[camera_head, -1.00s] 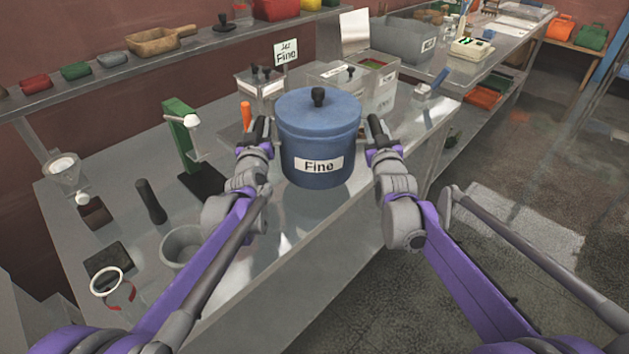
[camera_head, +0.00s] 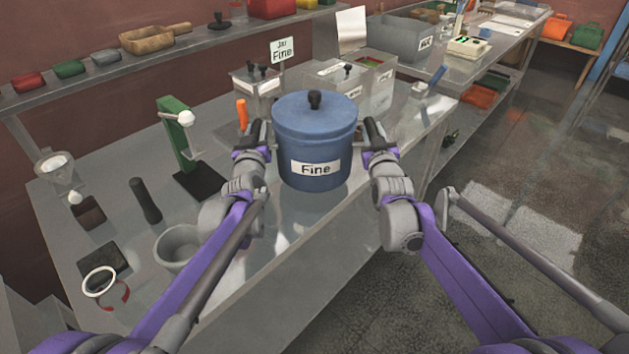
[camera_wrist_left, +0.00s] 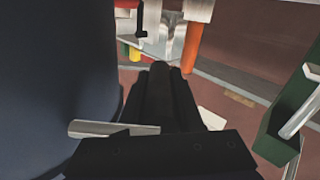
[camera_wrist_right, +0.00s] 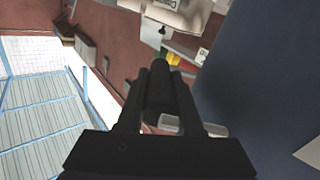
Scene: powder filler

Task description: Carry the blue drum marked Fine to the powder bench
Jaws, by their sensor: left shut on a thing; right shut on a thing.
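The blue drum marked Fine (camera_head: 315,145), with a lid and black knob, is upright between my two grippers over the metal bench (camera_head: 270,262). I cannot tell whether its base touches the bench. My left gripper (camera_head: 257,134) is shut on the drum's left side handle, and my right gripper (camera_head: 373,134) on its right side handle. The drum's dark wall fills the left of the left wrist view (camera_wrist_left: 50,80) and the right of the right wrist view (camera_wrist_right: 262,75). Metal handle bars show at the jaws in both wrist views.
A Jar Fine sign (camera_head: 282,50) and metal bins (camera_head: 374,86) stand behind the drum. A green stand (camera_head: 175,130), grey cup (camera_head: 178,246), black cylinder (camera_head: 146,202) and ring-topped jar (camera_head: 101,282) are on the left. Open floor (camera_head: 500,260) lies right of the bench.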

